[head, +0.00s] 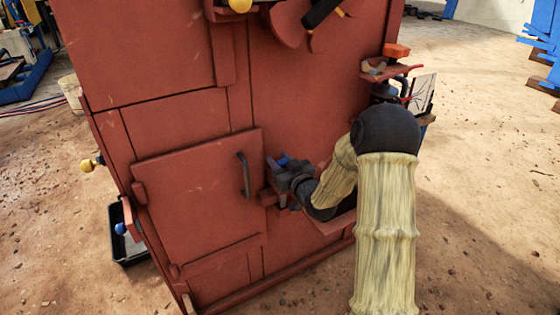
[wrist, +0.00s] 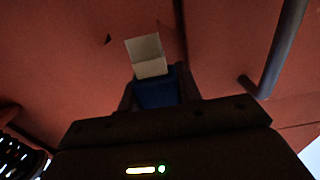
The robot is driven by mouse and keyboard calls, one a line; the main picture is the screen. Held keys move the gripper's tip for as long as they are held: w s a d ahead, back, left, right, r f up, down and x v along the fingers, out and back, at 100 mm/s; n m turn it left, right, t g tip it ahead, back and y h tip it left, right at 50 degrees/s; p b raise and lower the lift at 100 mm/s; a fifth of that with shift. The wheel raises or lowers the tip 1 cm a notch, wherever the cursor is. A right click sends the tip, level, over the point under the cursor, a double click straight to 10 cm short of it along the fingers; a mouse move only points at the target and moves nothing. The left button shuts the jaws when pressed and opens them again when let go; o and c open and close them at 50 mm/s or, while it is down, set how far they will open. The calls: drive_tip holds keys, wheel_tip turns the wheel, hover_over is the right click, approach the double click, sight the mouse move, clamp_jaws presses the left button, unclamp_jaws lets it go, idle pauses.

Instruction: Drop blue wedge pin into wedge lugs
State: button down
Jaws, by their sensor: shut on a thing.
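My gripper (head: 286,172) is at the right side of the red door (head: 200,190), close to the machine's front. Its fingers are shut on the blue wedge pin (head: 282,160). In the wrist view the blue pin (wrist: 155,92) sits between the fingers, with a pale block-like end (wrist: 147,55) beyond it. A small red projection (head: 268,198), perhaps a wedge lug, shows beside the gripper at the door's right edge. The gripper hides part of it. I cannot tell whether the pin touches any lug.
A dark door handle (head: 243,175) stands just left of my gripper; it also shows in the wrist view (wrist: 277,50). A red shelf (head: 388,70) juts out at the upper right. A black tray (head: 128,250) lies on the ground at left. Open dirt floor is at right.

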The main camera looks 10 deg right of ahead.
drive_tip(key=shift+f+b, duration=0.8)
drive_tip(key=shift+f, duration=0.2)
drive_tip(key=c, duration=0.9)
unclamp_jaws()
drive_tip(key=shift+s+d+f, duration=0.1)
drive_tip(key=shift+s, duration=0.05)
